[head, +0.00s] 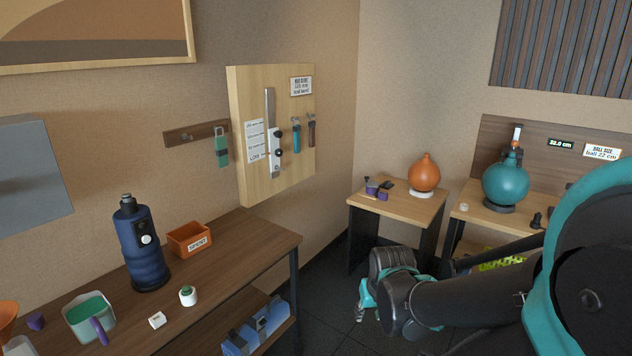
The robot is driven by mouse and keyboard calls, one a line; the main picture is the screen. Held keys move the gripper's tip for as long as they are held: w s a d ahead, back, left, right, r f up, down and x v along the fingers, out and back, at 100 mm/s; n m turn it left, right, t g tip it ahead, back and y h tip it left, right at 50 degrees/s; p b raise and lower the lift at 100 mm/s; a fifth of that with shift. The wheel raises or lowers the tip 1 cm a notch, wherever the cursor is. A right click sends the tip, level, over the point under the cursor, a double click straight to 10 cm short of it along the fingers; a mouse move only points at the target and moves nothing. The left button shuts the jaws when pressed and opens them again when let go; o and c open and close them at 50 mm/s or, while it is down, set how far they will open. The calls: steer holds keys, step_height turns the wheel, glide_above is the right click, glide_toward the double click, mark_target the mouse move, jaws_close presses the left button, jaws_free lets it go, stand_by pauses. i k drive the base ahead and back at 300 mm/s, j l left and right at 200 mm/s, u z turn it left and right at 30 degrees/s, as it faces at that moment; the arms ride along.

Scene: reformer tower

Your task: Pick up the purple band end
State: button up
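A long purple piece (100,330) hangs over the front rim of a pale green tub (73,331) on the left wooden bench. A small purple block (36,322) lies left of the tub. More small purple pieces (383,190) sit beside dark items on the small far table. I cannot tell for certain which of these is the band end. My gripper (363,300), black with teal fingers, hangs low over the floor, right of the bench and well away from the tub. Its fingers are partly turned away and I cannot tell their opening. I see nothing clearly held.
The bench (232,255) also bears a dark blue bottle (141,245), an orange bin (189,238), a white-green jar (188,295) and a white cube (157,320). A blue case (257,330) is on its lower shelf. A wooden panel (250,135) juts out above. Dark floor is open near my gripper.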

mark_target(382, 195)
steer(key=i+j+z, duration=0.85)
steer(key=j, duration=0.4)
steer(key=i+l, duration=0.75)
steer(key=i, duration=0.15)
steer(key=i+j, duration=0.25)
steer(key=i, duration=0.15)
steer(key=i+j+u, duration=0.1)
steer(key=i+j, duration=0.15)
steer(key=i, duration=0.2)
